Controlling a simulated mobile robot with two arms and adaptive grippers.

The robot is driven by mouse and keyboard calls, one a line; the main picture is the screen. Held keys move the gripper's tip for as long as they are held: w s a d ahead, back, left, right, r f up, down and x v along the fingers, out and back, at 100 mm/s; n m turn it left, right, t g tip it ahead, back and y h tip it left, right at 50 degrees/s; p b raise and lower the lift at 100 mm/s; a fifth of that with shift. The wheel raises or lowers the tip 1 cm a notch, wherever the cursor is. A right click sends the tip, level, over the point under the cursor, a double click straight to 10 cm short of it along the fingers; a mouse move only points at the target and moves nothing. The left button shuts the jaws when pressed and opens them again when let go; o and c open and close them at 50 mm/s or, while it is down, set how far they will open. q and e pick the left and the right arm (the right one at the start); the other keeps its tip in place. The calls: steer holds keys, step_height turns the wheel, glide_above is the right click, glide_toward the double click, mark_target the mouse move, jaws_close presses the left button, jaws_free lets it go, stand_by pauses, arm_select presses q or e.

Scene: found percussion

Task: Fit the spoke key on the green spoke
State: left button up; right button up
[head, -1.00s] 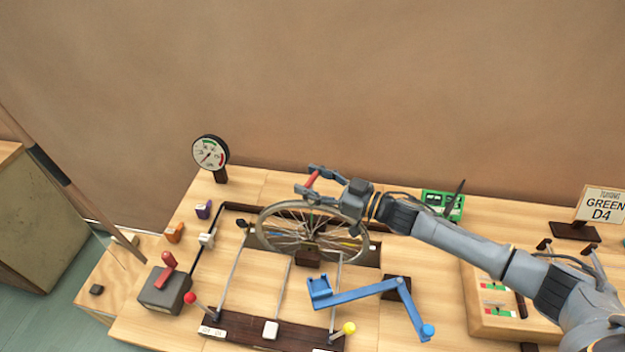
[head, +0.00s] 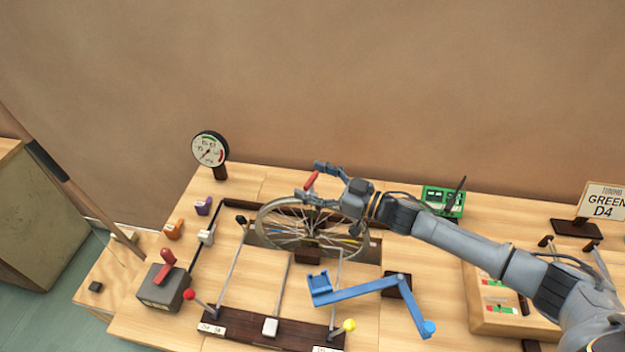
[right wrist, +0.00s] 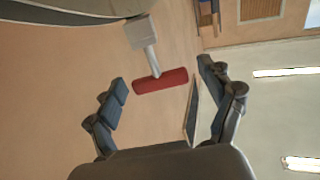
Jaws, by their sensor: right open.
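My right gripper (head: 309,181) is open above the top of the spoked wheel (head: 262,228). A red bar handle (head: 311,181), which looks like the spoke key's, sits between its spread fingers. In the right wrist view the red handle (right wrist: 160,81) lies crosswise between the fingertips, with a visible gap on the right. A metal shaft (right wrist: 151,60) joins it to a grey block (right wrist: 139,31). I cannot tell whether the key is seated on a spoke. Yellow and blue marks show low in the wheel; I cannot make out the green spoke. My left gripper is out of view.
A dial gauge (head: 210,149) stands at the back left. A sign (head: 604,202) reads "GREEN D4". A blue crank arm (head: 355,291), a red-lever box (head: 165,289) and a green device (head: 443,201) surround the wheel. Bare bench shows at the back left.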

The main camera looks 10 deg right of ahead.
steer(key=v, duration=1.2)
steer(key=shift+r, duration=0.1)
